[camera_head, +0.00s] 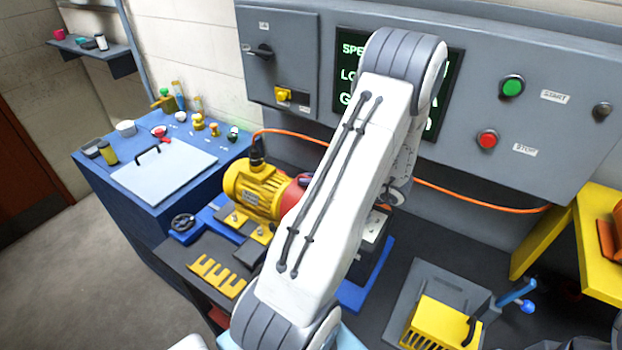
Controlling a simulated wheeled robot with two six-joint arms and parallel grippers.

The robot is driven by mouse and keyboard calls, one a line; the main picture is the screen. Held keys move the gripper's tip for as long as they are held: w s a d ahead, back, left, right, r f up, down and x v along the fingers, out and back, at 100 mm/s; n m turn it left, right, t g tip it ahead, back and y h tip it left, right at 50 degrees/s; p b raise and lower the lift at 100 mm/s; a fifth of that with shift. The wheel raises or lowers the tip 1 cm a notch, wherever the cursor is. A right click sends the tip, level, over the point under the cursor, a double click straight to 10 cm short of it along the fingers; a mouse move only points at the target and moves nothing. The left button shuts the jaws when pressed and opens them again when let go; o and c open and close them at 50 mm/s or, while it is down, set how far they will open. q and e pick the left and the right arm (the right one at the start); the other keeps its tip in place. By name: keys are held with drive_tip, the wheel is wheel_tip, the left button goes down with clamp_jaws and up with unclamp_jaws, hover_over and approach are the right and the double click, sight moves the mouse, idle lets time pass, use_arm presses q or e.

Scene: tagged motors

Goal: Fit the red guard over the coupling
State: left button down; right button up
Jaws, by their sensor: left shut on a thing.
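The red guard (291,196) shows at the right end of the yellow motor (255,190), partly hidden by my white arm. My left arm reaches up over the middle of the view and bends down behind itself. My left gripper (306,181) is mostly hidden by that arm; a dark part of it shows against the top of the red guard, and it is shut on the guard. The coupling is hidden behind the guard and arm, so I cannot tell how the guard sits on it. My right gripper is out of view.
A blue bench (120,186) with a white lid and small parts stands at left. A grey control panel (478,85) with green and red buttons runs behind. A yellow comb-shaped piece (217,276) lies in front of the motor. A yellow slotted box (437,322) stands at lower right.

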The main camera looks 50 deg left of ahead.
use_arm(q)
drive_tip(key=shift+f, duration=0.25)
drive_tip(key=shift+f+b, duration=0.2)
drive_tip(key=shift+b, duration=0.1)
